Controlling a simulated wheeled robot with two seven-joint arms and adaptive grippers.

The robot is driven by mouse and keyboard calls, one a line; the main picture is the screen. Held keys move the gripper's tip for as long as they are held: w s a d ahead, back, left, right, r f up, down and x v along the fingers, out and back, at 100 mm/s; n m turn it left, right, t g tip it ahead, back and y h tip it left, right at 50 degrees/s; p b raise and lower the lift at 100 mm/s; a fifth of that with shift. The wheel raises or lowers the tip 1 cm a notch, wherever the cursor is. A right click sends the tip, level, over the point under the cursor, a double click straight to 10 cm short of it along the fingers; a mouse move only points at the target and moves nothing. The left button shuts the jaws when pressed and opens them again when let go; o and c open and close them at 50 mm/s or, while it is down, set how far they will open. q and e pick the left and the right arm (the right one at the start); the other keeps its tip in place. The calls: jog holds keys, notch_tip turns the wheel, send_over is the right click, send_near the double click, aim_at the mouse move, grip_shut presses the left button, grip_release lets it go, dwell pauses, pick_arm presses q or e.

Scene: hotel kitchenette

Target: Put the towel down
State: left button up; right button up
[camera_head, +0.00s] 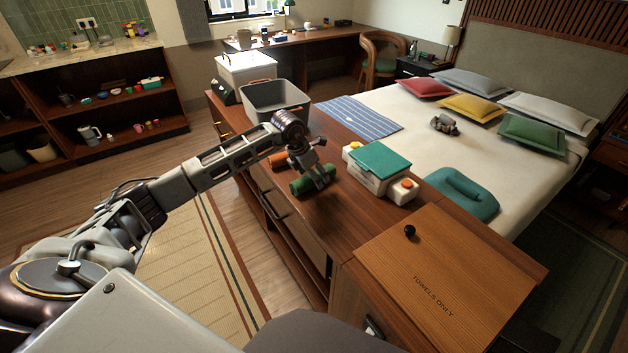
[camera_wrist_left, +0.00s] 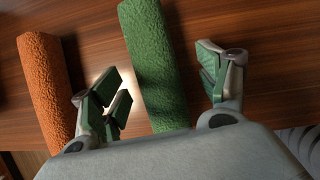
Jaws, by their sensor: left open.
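A rolled green towel (camera_head: 312,181) lies on the wooden cabinet top, below my left gripper (camera_head: 318,174). In the left wrist view the green towel (camera_wrist_left: 155,62) lies between the open fingers of my left gripper (camera_wrist_left: 165,90), with gaps on both sides. A rolled orange towel (camera_head: 284,160) lies beside it and shows in the left wrist view (camera_wrist_left: 46,75) outside the fingers on the left. Part of the green towel is hidden by the gripper in the head view. My right gripper is not in view.
A wooden lid marked "TOWELS ONLY" (camera_head: 437,280) with a black knob is at the cabinet's near end. A teal-lidded white box (camera_head: 378,165) stands right of the towels, a grey bin (camera_head: 274,97) behind them. A bed (camera_head: 420,130) adjoins on the right.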

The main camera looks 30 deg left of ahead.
pick_arm(q)
jog(key=shift+w+d+f, duration=0.1)
jog(key=shift+w+f, duration=0.15)
jog(key=shift+f, duration=0.45)
jog(key=c, duration=1.2)
jog(key=shift+r, duration=0.1)
jog(key=shift+r, duration=5)
